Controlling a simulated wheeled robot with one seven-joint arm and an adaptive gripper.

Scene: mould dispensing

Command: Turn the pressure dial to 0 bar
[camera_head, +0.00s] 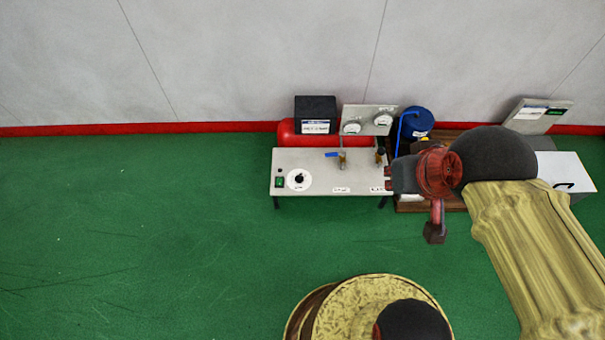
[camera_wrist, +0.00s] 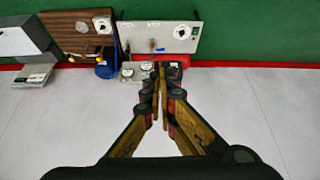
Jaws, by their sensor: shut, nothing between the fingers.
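The pressure dial, a round white plate with a black knob (camera_head: 299,179), is on the left of a light grey bench top (camera_head: 318,186). It also shows in the wrist view (camera_wrist: 182,31), upper right of my fingertips. Its scale marks and pointer are too small to read. My gripper (camera_wrist: 157,67) is shut and empty, and apart from the dial. In the head view my wrist is over the bench's right end, well to the right of the dial, and the fingertips are hard to make out.
A green switch (camera_head: 279,183) is just left of the dial. A blue-handled valve (camera_head: 342,158) and a second valve (camera_head: 380,156) stand on the bench. Two gauges (camera_head: 352,128) (camera_head: 383,119), a red tank (camera_head: 287,132) and a black box (camera_head: 316,107) are behind. Floor at left is clear.

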